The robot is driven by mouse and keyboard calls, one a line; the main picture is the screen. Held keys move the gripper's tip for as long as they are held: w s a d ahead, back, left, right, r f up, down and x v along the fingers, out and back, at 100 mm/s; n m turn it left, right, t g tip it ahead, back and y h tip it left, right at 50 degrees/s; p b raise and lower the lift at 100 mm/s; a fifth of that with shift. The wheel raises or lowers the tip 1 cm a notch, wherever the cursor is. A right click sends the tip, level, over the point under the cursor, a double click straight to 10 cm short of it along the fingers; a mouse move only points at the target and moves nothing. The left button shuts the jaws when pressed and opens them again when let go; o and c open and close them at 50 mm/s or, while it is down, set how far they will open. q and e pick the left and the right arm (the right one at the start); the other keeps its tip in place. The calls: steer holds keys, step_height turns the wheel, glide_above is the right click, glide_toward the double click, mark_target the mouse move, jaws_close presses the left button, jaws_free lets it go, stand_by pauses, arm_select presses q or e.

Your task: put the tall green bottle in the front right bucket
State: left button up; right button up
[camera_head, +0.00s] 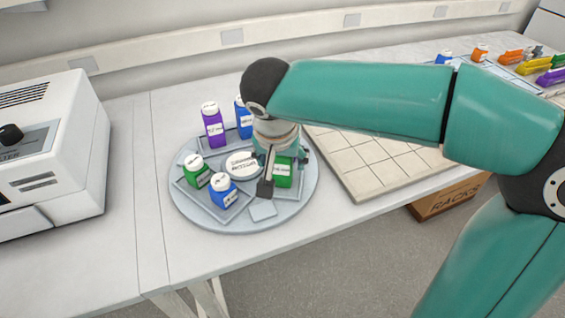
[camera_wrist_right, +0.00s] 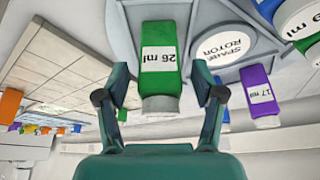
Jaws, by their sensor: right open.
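The tall green bottle (camera_head: 283,173) has a white label and stands at the right of the round grey rotor plate. In the right wrist view the bottle (camera_wrist_right: 160,75) reads "26 ml". Its base is at the grey front right bucket (camera_wrist_right: 118,38), and it looks upright in it, though its foot is partly hidden. My right gripper (camera_head: 284,171) is open around the bottle from above. In the right wrist view its fingers stand either side, with a gap to the bottle. My right wrist hides the bottle's top in the head view. My left gripper is not in view.
The rotor plate (camera_head: 185,215) also carries a purple bottle (camera_head: 212,128) and a blue bottle (camera_head: 243,118) at the back, and a short green bottle (camera_head: 196,171) and a blue bottle (camera_head: 222,190) front left. A white machine (camera_head: 70,150) stands left, a tiled mat (camera_head: 375,165) right.

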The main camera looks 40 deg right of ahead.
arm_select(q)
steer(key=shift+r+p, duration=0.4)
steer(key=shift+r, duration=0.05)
arm_select(e)
steer(key=v, duration=0.8)
steer(key=shift+r, duration=0.2)
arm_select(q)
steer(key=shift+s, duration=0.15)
arm_select(e)
steer(key=shift+s, duration=0.15)
